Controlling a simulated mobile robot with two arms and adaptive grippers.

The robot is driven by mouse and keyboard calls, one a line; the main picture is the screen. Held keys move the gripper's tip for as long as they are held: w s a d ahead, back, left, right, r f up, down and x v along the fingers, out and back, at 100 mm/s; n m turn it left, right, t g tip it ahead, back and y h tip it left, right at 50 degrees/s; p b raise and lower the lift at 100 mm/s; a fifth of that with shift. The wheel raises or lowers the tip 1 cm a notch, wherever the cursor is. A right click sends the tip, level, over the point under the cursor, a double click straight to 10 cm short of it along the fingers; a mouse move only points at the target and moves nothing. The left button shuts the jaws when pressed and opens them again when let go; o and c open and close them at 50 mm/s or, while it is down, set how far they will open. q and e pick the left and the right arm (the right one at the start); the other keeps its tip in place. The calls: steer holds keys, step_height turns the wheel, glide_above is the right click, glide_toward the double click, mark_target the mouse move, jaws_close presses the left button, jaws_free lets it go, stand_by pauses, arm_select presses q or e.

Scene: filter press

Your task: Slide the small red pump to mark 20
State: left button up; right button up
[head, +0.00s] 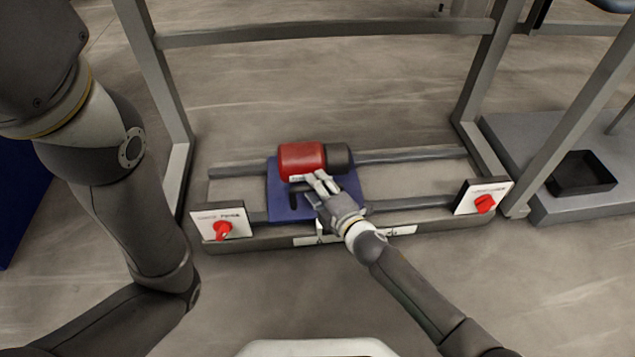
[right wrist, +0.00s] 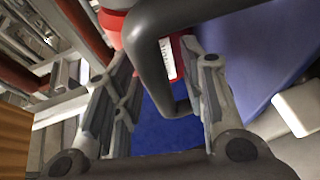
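The small red pump (head: 301,160) has a red body and a dark grey end. It sits on a blue base plate (head: 282,207) across two grey rails, left of their middle. A dark bar handle (head: 294,198) stands at its front. My right gripper (head: 318,182) is at the pump's front right. In the right wrist view, the handle (right wrist: 151,65) passes between its spread fingers (right wrist: 165,95), with gaps on both sides. White scale strips (head: 402,231) lie along the front beam, partly hidden by my right gripper; mark 20 cannot be read. My left gripper is out of view.
White panels with red knobs stand at the left end (head: 205,215) and right end (head: 472,203) of the front beam. Grey frame posts (head: 489,65) rise beside the rails. The rails (head: 415,202) are clear right of the pump. A black tray (head: 582,174) lies farther right.

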jaws_close()
steer(key=shift+d, duration=0.15)
